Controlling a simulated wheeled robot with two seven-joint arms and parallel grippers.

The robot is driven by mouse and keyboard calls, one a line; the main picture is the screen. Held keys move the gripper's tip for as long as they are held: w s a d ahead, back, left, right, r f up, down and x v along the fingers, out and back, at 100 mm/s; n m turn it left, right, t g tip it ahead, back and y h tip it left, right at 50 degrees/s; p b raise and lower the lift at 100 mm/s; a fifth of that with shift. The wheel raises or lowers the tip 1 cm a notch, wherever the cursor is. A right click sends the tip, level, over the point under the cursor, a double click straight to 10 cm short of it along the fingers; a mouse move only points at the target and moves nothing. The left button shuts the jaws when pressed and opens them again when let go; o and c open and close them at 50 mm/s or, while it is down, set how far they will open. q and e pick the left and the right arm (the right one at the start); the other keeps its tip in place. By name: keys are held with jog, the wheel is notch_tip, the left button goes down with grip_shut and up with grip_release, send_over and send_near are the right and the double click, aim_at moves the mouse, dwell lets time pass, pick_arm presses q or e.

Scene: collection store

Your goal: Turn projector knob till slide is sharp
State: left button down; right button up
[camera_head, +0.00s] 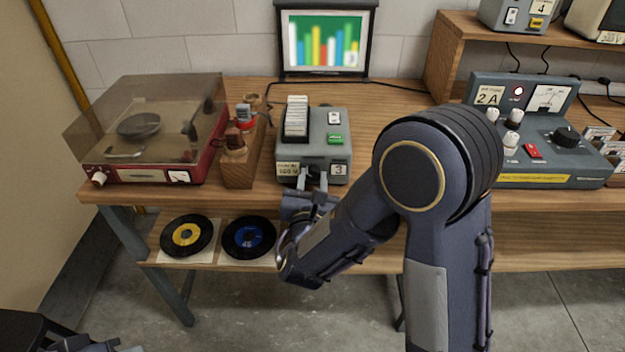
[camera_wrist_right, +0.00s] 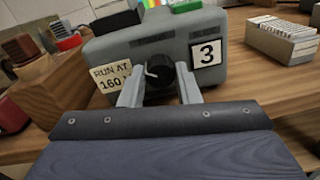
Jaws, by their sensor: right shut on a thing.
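The grey slide projector (camera_head: 343,119) stands on the wooden bench, with a row of white slides (camera_head: 296,118) on top and a label 3 on its front. Its black knob (camera_wrist_right: 160,84) has a white pointer mark and sits low on the front face. My right gripper (camera_head: 312,176) is shut on the knob, one finger on each side, as the right wrist view (camera_wrist_right: 160,88) shows. The screen (camera_head: 323,42) behind shows a slide of coloured bars with soft, blurred edges. Part of my left arm (camera_head: 95,346) shows at the bottom left; its fingertips are not in view.
A red record player (camera_head: 140,172) with a tinted lid and a wooden block with stamp-like tools (camera_head: 238,165) stand left of the projector. A grey control unit (camera_head: 560,160) stands right. Two records (camera_head: 187,235) lie on the lower shelf.

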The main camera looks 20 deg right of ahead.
jog(key=m+b, duration=0.1)
jog(key=b, duration=0.1)
jog(key=m+b, duration=0.1)
jog(key=b, duration=0.2)
jog(key=shift+f+m, duration=0.35)
jog(key=shift+m, duration=0.05)
jog(key=shift+r+m+b, duration=0.2)
jog(key=shift+m+b, duration=0.3)
jog(key=shift+b, duration=0.15)
jog(key=shift+r, duration=0.15)
jog(key=o, duration=1)
jog(key=shift+c, duration=0.2)
jog(key=v, duration=0.8)
